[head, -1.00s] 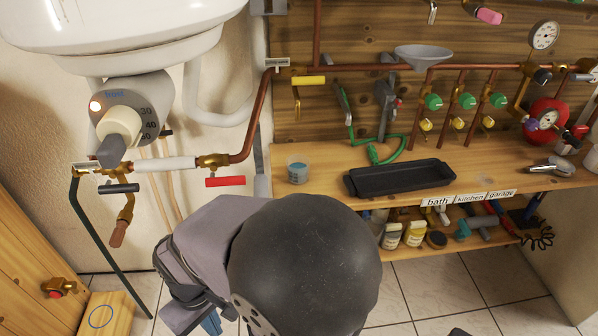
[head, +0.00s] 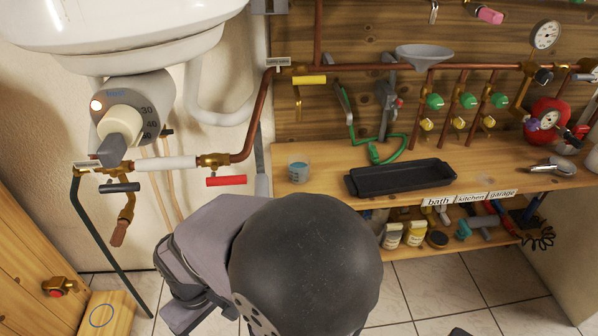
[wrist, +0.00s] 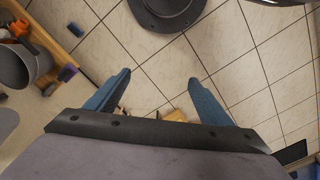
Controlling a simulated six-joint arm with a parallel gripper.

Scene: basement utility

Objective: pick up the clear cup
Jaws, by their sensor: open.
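The clear cup (head: 298,170) stands upright on the wooden shelf, left of the black tray, with something blue showing in it. I do not make it out in the wrist view. My gripper (wrist: 160,77) shows in the wrist view as two blue fingers spread wide apart. In the head view the fingers are out of sight, and my grey arm is in front of and below the shelf, well apart from the cup.
The black tray (head: 400,178) is right of the cup on the wooden shelf (head: 475,170). Copper pipe and a red-handled valve (head: 225,181) are at its left. A green hose (head: 375,150) hangs behind. A grey bucket (wrist: 22,66) shows at left in the wrist view.

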